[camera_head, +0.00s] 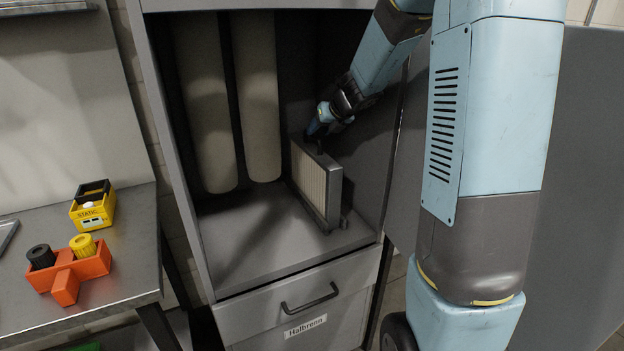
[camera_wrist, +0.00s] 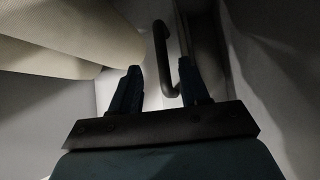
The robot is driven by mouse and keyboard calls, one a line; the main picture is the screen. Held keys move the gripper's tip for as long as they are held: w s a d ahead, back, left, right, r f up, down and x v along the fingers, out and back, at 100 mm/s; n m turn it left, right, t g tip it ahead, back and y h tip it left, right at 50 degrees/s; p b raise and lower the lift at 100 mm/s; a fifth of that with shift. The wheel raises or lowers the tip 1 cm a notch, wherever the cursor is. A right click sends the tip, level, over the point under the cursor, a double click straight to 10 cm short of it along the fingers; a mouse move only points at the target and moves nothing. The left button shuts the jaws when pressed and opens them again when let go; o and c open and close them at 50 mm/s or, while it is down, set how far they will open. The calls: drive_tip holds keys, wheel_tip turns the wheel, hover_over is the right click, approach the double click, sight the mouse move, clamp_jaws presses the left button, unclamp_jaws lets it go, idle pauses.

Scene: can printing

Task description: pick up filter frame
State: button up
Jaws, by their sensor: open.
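The filter frame (camera_head: 327,190) stands upright on the cabinet floor, right of the tall filter tubes. It is a grey frame with a cream pleated face. My gripper (camera_head: 316,139) is inside the cabinet at the top edge of the frame; my arm comes down from above right. In the wrist view my gripper (camera_wrist: 158,68) is open, its two dark fingers apart. A dark curved handle (camera_wrist: 161,50) shows between and beyond the fingertips. I cannot tell from this dim view whether it belongs to the filter frame or whether the fingers touch it.
Two cream tubes (camera_head: 258,95) hang at the cabinet's left; a cream curve also shows in the wrist view (camera_wrist: 75,40). The cabinet's right wall is close to the frame. A drawer with a handle (camera_head: 312,298) lies below. A bench (camera_head: 120,285) holds an orange holder (camera_head: 85,267).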

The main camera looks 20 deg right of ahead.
sight(313, 136)
drive_tip(key=shift+x, duration=3.05)
drive_tip(key=shift+d, duration=0.15)
drive_tip(key=shift+c, duration=0.2)
clamp_jaws()
